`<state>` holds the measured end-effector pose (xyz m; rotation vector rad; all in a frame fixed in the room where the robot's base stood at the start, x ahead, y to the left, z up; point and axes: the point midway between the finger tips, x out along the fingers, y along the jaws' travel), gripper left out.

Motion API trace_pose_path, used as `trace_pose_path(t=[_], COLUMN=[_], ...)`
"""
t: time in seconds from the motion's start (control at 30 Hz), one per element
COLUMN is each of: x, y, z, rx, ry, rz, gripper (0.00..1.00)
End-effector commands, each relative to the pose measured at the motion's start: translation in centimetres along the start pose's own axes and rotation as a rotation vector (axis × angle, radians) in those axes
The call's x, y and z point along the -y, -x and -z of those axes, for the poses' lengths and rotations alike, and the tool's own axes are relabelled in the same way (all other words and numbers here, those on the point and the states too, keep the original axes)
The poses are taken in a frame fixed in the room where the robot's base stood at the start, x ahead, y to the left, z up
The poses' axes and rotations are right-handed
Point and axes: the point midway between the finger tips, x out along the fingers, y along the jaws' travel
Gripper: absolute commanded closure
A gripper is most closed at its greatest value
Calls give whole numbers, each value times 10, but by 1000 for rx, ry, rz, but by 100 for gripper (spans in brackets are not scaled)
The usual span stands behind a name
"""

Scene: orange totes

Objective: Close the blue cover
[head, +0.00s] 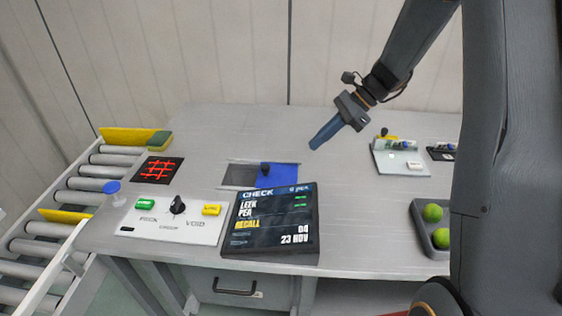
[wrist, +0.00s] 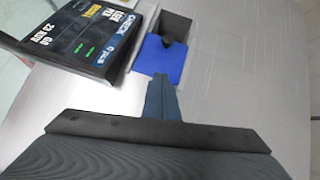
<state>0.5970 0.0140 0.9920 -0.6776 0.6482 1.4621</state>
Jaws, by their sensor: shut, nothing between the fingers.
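The blue cover (head: 283,177) is a flat plate with a black knob (head: 265,168) at its left edge, set in the table top. Beside it on the left is a dark grey rectangular opening (head: 239,176) that the cover leaves bare. In the wrist view the blue cover (wrist: 160,61) lies just beyond my fingertips, with the opening (wrist: 176,24) behind it and the knob (wrist: 168,41) between. My gripper (head: 314,145) is shut and empty, above the table to the upper right of the cover; its fingers (wrist: 161,82) also show in the wrist view.
A tilted display (head: 270,225) stands in front of the cover. A white panel (head: 170,222) with buttons and a black dial is left of it. A roller conveyor (head: 80,195) runs along the far left. A tray (head: 424,246) with green balls is at right. The table behind the cover is clear.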

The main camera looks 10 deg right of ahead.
Motion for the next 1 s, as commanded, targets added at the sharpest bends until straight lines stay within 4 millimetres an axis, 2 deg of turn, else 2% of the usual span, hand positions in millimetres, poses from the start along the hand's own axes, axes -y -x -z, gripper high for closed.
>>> trace_pose_path(t=[0.13,0.27,0.7,1.0], x=[9,9,8,11], y=[-1,-14,-98,-122], z=[1,-1,-3,-28], rx=[33,33,31,30], ry=[-43,-45,-43,-40], rz=[11,10,7,11], gripper=[100,100,100,100])
